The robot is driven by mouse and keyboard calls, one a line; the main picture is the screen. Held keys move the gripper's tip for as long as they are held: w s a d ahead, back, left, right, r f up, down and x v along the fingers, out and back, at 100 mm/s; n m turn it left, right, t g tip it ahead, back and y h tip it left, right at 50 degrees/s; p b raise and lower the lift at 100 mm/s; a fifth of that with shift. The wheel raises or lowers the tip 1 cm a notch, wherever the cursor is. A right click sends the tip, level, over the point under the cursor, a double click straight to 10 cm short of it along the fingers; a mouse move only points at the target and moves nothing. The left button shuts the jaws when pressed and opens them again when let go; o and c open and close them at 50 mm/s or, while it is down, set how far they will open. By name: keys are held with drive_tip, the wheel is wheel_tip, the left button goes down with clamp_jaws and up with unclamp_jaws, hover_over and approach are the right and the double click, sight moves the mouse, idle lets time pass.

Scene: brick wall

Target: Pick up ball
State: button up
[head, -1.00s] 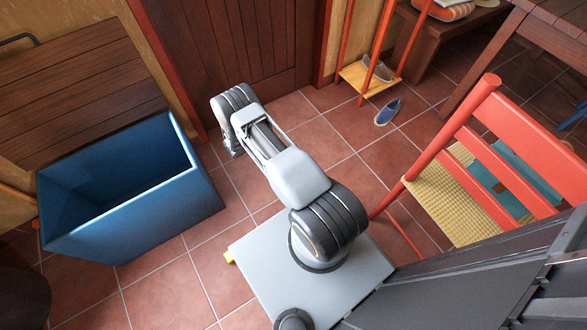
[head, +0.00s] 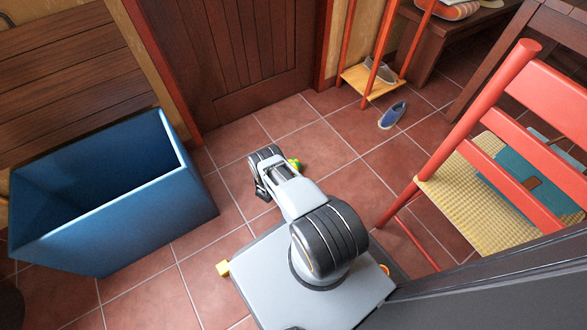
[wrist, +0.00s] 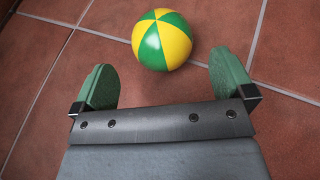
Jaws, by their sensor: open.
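A green and yellow ball (wrist: 162,40) rests on the tiled floor in the wrist view. It lies just beyond and between the two green fingertips of my gripper (wrist: 165,80), apart from both. My gripper is open and empty. In the head view a small part of the ball (head: 296,163) shows just right of my arm's end; the rest is hidden behind the arm. The gripper itself is low near the floor there and mostly hidden by the arm.
A blue open bin (head: 110,225) stands at the left. A red chair (head: 500,130) with a woven seat is at the right. A blue shoe (head: 392,115) lies on the floor near a small shelf (head: 370,82). A wooden door (head: 245,50) is at the back.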

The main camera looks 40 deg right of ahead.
sight(294, 165)
drive_tip(key=shift+x, duration=1.05)
drive_tip(key=b+x, duration=0.3)
drive_tip(key=x, duration=0.1)
drive_tip(key=shift+d+f+b, duration=0.25)
drive_tip(key=shift+f+b, duration=0.1)
drive_tip(key=shift+f, duration=0.1)
drive_tip(key=shift+w+d, duration=0.15)
drive_tip(key=shift+d, duration=0.05)
drive_tip(key=shift+r, duration=0.1)
drive_tip(key=c, duration=0.8)
